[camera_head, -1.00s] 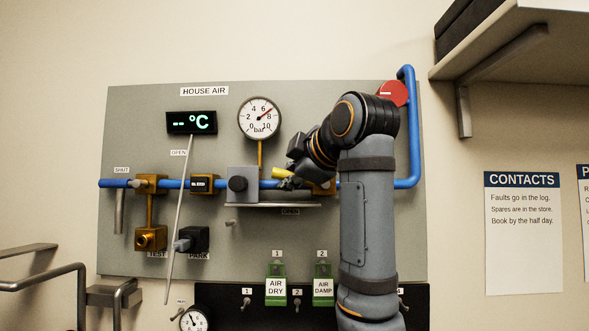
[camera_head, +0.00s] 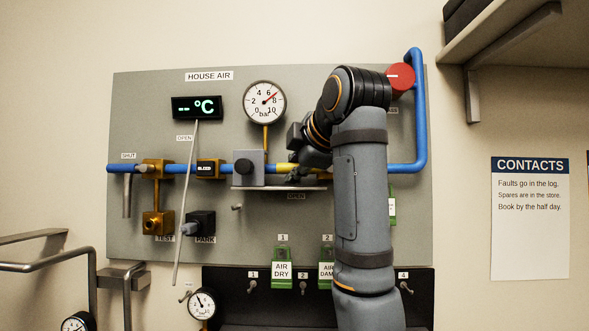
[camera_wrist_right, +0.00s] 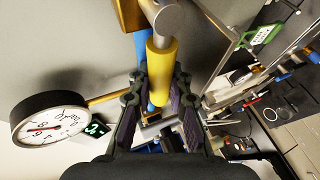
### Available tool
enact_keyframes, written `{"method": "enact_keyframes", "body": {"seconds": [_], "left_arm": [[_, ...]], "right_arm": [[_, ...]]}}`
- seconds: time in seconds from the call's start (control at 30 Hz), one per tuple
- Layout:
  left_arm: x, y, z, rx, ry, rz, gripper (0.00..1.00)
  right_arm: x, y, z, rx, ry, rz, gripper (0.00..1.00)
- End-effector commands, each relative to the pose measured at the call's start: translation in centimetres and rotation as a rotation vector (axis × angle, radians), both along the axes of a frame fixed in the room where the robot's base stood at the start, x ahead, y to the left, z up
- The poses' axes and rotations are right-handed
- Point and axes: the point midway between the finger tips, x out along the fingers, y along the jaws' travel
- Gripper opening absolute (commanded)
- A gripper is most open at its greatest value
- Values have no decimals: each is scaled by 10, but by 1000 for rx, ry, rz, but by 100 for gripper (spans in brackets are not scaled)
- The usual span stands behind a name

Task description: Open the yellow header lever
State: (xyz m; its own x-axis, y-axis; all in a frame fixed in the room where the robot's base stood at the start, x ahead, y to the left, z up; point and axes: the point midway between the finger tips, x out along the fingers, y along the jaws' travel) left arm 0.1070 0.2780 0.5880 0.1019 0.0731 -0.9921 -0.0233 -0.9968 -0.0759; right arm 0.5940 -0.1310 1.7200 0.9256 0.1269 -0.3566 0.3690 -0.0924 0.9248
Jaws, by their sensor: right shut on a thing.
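The yellow header lever (camera_head: 284,167) shows as a short yellow piece by the blue pipe, right of a grey block on the HOUSE AIR panel (camera_head: 330,90). In the right wrist view its yellow grip (camera_wrist_right: 161,62), on a steel rod, lies between my fingers. My right gripper (camera_head: 297,172) is shut on this grip; its fingers (camera_wrist_right: 160,82) flank it in the wrist view. My arm hides the lever's right end and the pipe behind it. An OPEN label (camera_head: 296,196) sits just below. My left gripper is not in view.
A thin grey ledge (camera_head: 265,188) runs just below the lever. A gauge (camera_head: 265,102) is above it and the blue pipe (camera_head: 419,120) bends up at the right. Green tags (camera_head: 282,270) hang below. A shelf bracket (camera_head: 473,95) juts out at upper right.

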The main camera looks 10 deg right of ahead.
Motion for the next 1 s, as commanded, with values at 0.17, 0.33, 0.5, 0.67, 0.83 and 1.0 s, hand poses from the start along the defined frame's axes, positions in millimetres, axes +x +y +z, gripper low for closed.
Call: {"method": "enact_keyframes", "body": {"seconds": [0.17, 0.33, 0.5, 0.67, 0.83, 1.0], "left_arm": [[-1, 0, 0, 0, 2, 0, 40], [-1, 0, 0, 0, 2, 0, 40], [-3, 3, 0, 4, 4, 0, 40], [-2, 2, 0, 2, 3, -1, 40], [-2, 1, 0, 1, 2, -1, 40], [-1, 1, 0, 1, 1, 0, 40]], "right_arm": [[1, 0, -3, -1, 7, 0, 37], [0, 0, -2, -1, 5, 0, 42], [0, 0, 0, -1, 3, -1, 42], [0, 0, 21, -2, 1, -1, 42], [0, -1, 58, -1, 3, -2, 42], [0, 0, 84, -1, 5, 0, 42]]}}
